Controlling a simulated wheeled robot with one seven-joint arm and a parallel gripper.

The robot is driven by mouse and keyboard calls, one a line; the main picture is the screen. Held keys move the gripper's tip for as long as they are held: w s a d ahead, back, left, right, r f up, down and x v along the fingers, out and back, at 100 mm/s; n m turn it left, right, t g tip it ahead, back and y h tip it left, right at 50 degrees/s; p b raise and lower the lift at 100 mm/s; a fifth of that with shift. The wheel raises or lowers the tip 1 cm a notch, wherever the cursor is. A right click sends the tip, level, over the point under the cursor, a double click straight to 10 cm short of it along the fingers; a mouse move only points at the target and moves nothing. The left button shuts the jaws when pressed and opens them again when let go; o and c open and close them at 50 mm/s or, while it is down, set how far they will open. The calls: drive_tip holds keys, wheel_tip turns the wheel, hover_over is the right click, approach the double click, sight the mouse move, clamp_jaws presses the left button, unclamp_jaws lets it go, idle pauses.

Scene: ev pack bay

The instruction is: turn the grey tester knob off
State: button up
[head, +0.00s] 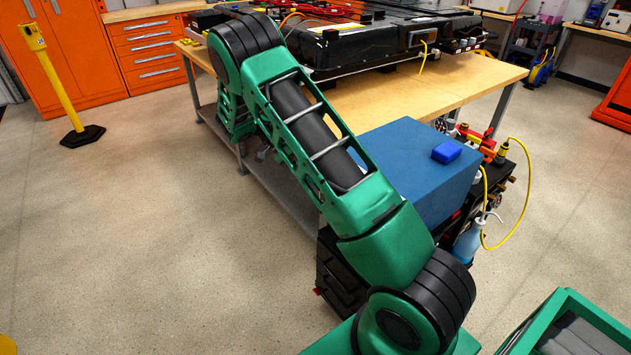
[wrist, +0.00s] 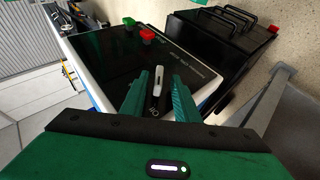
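The grey tester knob (wrist: 158,78) shows in the wrist view as a pale, narrow handle on the black top panel of the tester (wrist: 100,52). My gripper (wrist: 159,82) is open, with its two green fingers on either side of the knob. A gap shows between each finger and the knob, so I see no grip on it. Part of the panel is hidden behind my fingers. In the head view my arm reaches toward the workbench, and neither the gripper nor the knob is visible.
A red piece (wrist: 147,34) and a green piece (wrist: 129,22) stand on the panel's far side. A black case with handles (wrist: 228,35) is beside the tester. The head view shows a wooden workbench (head: 440,85), a blue box (head: 408,165) and open floor at left.

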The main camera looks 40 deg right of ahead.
drive_tip(key=v, duration=1)
drive_tip(key=shift+w+a+r, duration=0.2)
drive_tip(key=shift+w, duration=0.1)
drive_tip(key=s+d+r+n+t+y, duration=0.2)
drive_tip(key=s+d+r+n+t, duration=0.2)
drive_tip(key=s+r+n, duration=0.4)
drive_tip(key=s+a+r+n+t+y, duration=0.35)
drive_tip(key=s+a+n+t, duration=0.5)
drive_tip(key=s+a, duration=0.5)
drive_tip(key=s+d+m+g, duration=0.2)
drive_tip(key=s+d+m, duration=0.1)
drive_tip(key=s+d, duration=0.2)
drive_tip(key=s+d+f+m+g, duration=0.1)
drive_tip(key=s+d+m, duration=0.3)
drive_tip(key=s, duration=0.6)
drive_tip(key=shift+s+d+f+g, duration=0.25)
drive_tip(key=shift+d+g, duration=0.3)
drive_tip(key=shift+d, duration=0.35)
